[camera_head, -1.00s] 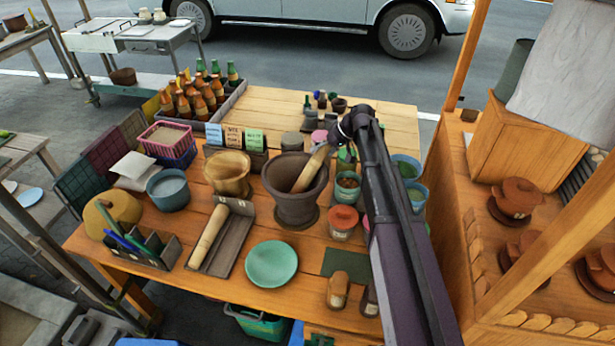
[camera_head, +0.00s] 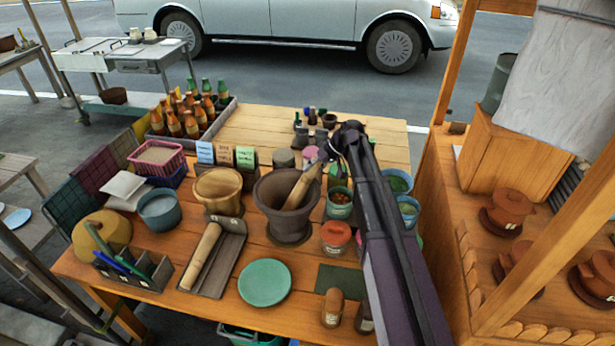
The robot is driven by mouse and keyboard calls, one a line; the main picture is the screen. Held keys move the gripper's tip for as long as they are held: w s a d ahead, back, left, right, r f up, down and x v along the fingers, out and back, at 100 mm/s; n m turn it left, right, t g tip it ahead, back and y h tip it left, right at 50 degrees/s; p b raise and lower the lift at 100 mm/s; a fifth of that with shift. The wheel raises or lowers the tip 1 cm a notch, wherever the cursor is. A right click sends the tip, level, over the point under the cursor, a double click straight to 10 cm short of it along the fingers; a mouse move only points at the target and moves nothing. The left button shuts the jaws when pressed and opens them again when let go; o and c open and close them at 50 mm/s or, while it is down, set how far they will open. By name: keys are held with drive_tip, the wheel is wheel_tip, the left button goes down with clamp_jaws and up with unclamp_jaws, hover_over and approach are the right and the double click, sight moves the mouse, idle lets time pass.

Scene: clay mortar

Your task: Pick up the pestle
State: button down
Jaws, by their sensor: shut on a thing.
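A wooden pestle (camera_head: 301,188) leans in a dark clay mortar (camera_head: 289,227), its lower end inside the bowl and its upper end tilted to the right. My gripper (camera_head: 323,158) is at the pestle's upper end, shut on it. The fingers are small and partly hidden by my dark arm, which reaches in from the lower right. The pestle's lower tip is hidden inside the mortar. A second, pale pestle-like roller (camera_head: 200,256) lies in a grey tray (camera_head: 226,262) at the left.
A lighter wooden mortar (camera_head: 218,196) stands close left of the dark one. A red-lidded jar (camera_head: 336,236) and tubs of spices (camera_head: 340,203) crowd the right side. A green plate (camera_head: 265,283) lies in front. Small cards (camera_head: 224,155) stand behind.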

drive_tip(key=shift+r, duration=0.1)
wheel_tip(320, 180, up, 10)
drive_tip(key=p, duration=1)
idle(0.4)
